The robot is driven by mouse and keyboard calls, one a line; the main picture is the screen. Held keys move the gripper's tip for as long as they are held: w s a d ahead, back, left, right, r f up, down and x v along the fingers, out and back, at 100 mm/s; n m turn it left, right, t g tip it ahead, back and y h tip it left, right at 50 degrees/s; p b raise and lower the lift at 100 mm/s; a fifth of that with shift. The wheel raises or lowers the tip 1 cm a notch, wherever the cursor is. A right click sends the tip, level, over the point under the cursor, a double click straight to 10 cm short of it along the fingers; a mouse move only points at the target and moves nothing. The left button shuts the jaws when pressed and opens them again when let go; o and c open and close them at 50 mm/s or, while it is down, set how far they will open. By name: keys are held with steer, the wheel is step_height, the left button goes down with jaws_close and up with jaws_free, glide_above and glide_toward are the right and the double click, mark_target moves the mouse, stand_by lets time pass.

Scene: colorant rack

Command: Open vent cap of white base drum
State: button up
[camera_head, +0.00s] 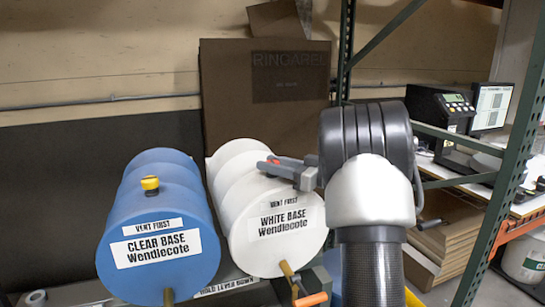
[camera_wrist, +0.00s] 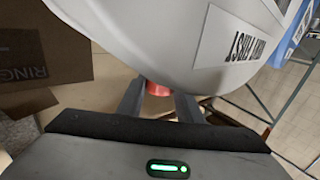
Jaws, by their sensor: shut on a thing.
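The white base drum (camera_head: 275,235) lies on its side in the rack, its round end labelled "WHITE BASE Wendlecote" and "VENT FIRST". It also fills the top of the wrist view (camera_wrist: 160,45). Its red vent cap (camera_wrist: 157,88) sits against the drum wall between my fingers, partly hidden by them; a bit of red shows in the head view (camera_head: 272,159). My gripper (camera_head: 275,165) reaches in from the right over the drum's top and is shut on the cap. In the wrist view the two fingers (camera_wrist: 158,97) flank the cap.
A blue "CLEAR BASE" drum (camera_head: 150,240) with a yellow cap (camera_head: 150,184) lies close on the left. A green rack post (camera_head: 346,50) stands behind my arm. An orange lever (camera_head: 311,299) sticks out below the white drum. A bench with devices (camera_head: 450,105) is at right.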

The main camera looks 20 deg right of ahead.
steer(key=shift+r+n+g+y+p, duration=0.15)
steer(key=shift+n+g+y+p, duration=0.4)
steer(key=shift+y, duration=0.25)
steer(key=shift+n+g, duration=0.25)
steer(key=o, duration=1)
steer(key=shift+w+a, duration=0.1)
steer(key=shift+o, duration=0.2)
steer(key=v, duration=1.7)
steer(key=shift+d+f+p, duration=0.25)
steer(key=shift+d+p, duration=0.05)
steer(key=shift+p, duration=0.05)
